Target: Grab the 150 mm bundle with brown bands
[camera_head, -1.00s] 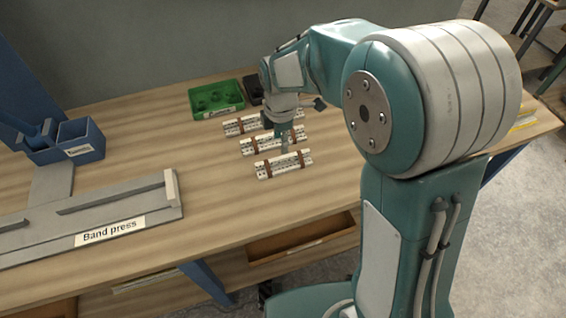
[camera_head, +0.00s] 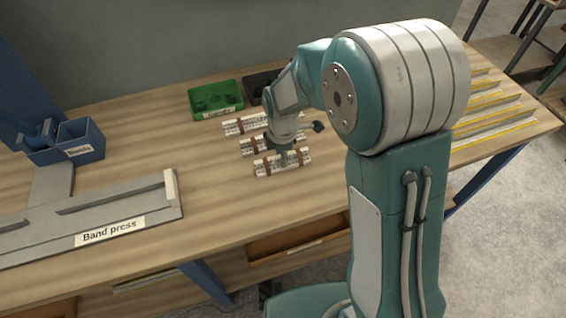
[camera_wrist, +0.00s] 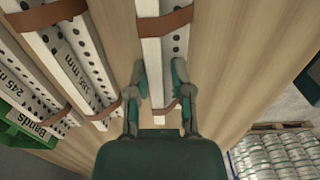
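Three white perforated bundles with brown bands lie in a row on the workbench. The front, shortest bundle (camera_head: 266,169) also shows in the wrist view (camera_wrist: 152,50); its length label is not readable. My gripper (camera_head: 284,157) is directly over its middle. In the wrist view my gripper (camera_wrist: 158,72) is open, with one finger at each side of this bundle; contact cannot be told. The middle bundle (camera_head: 247,149) reads 185 mm in the wrist view (camera_wrist: 82,62). The back bundle (camera_head: 234,127) reads 245 mm there (camera_wrist: 22,75).
A green bin (camera_head: 215,99) labelled Bands stands behind the bundles, with a dark bin (camera_head: 259,84) beside it. The band press (camera_head: 130,212) and a blue bin (camera_head: 80,139) are on the left. Yellow-edged strips (camera_head: 490,122) lie on the right. Bare wood surrounds the front bundle.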

